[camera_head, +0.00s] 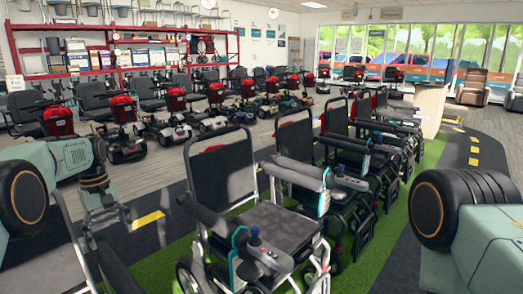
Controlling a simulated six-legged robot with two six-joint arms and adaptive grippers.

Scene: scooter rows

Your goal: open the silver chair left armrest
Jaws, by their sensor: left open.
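The nearest power wheelchair, with a silver frame, stands at the middle bottom of the head view; its black backrest (222,168) is upright and its seat (264,224) faces the lower right. One padded armrest (205,214) runs along its picture-left side toward a joystick box (254,243). I cannot tell for sure which is the left one. My left gripper (108,222) is open and empty, pointing down, left of the chair and apart from it. My right gripper is out of the picture.
More wheelchairs (295,138) stand in a row behind to the right. Another chair frame (62,240) cuts in at lower left. Scooters (180,122) line up beyond a grey floor strip. Green carpet (352,262) lies under the chairs. A wooden stand (430,108) is at right.

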